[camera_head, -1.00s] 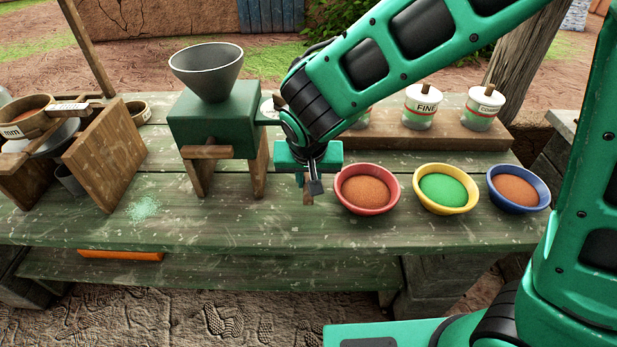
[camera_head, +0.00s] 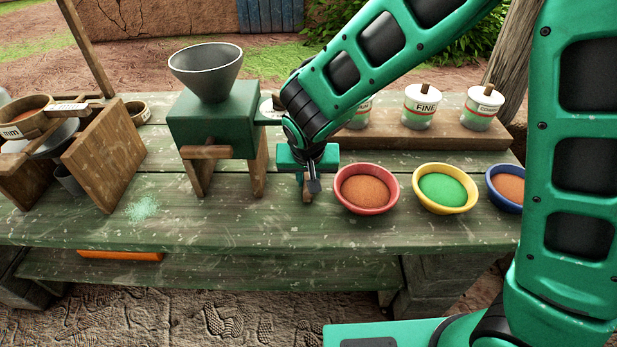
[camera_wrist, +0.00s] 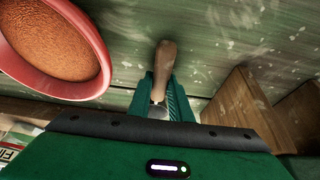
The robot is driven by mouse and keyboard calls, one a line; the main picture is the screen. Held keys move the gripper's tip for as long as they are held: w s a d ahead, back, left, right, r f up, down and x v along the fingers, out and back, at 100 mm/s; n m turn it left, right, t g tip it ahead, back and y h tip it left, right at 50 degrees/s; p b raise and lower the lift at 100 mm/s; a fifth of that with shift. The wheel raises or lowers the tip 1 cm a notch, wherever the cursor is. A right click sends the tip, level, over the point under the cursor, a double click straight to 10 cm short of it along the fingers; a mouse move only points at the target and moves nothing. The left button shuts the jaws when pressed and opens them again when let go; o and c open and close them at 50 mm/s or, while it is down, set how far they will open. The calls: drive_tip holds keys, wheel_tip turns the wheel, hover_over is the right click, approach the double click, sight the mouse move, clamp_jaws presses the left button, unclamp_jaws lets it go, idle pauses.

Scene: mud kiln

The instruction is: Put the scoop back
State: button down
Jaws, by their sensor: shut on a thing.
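My gripper (camera_head: 309,187) is just left of the red bowl and low over the green plank table. It is shut on the scoop, whose brown wooden handle (camera_wrist: 164,68) sticks out past the fingers in the wrist view. In the head view only a short brown piece of the scoop (camera_head: 306,195) shows below the fingers. The rest of the scoop is hidden by the gripper. I cannot tell whether the scoop touches the table.
The red bowl (camera_head: 366,188) of brown powder, the yellow bowl (camera_head: 445,188) of green powder and the blue bowl (camera_head: 505,187) stand right. A green grinder (camera_head: 212,120) stands left. Lidded jars (camera_head: 421,106) sit on a wooden rack behind. The front table edge is clear.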

drive_tip(key=c, duration=1.6)
unclamp_jaws()
drive_tip(key=v, duration=1.2)
drive_tip(key=shift+r, duration=0.1)
drive_tip(key=s+d+r+m+g+h, duration=0.1)
drive_tip(key=s+d+m, duration=0.1)
drive_tip(key=d, duration=1.1)
drive_tip(key=s+d+r+m+g+h, duration=0.1)
drive_tip(key=d, duration=1.2)
drive_tip(key=s+d+m, duration=0.1)
drive_tip(key=s+d, duration=0.3)
drive_tip(key=s, duration=0.2)
drive_tip(key=s+d+m+g+y, duration=0.1)
drive_tip(key=s+d, duration=0.4)
drive_tip(key=s, duration=0.1)
drive_tip(key=s+d+m+g+y, duration=0.1)
drive_tip(key=s+d, duration=0.3)
drive_tip(key=s, duration=0.2)
drive_tip(key=shift+s+d, duration=0.2)
drive_tip(key=shift+s, duration=0.2)
